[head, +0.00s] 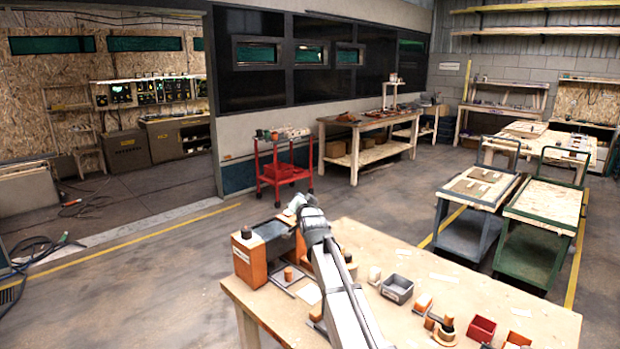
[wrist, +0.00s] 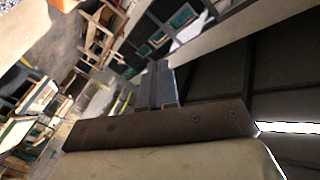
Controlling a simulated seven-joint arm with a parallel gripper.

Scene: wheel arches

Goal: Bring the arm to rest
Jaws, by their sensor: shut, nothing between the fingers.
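My arm (head: 340,290) reaches up from the bottom of the head view over the wooden workbench (head: 420,257), toward its far left corner. Its grey wrist end is beside and above an orange and black box-like unit on the bench. The fingers are hard to make out in the head view. In the wrist view my gripper (wrist: 155,88) shows its two fingers together, with nothing between them. The wrist view is tilted and looks out across the room, with no bench object near the fingertips.
The orange and black unit (head: 250,262) stands at the bench's left. A grey bin (head: 397,289), a red bin (head: 481,329) and several small wooden pieces lie toward the right. A red cart (head: 284,178) and green trolley (head: 540,208) stand beyond, apart from the bench.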

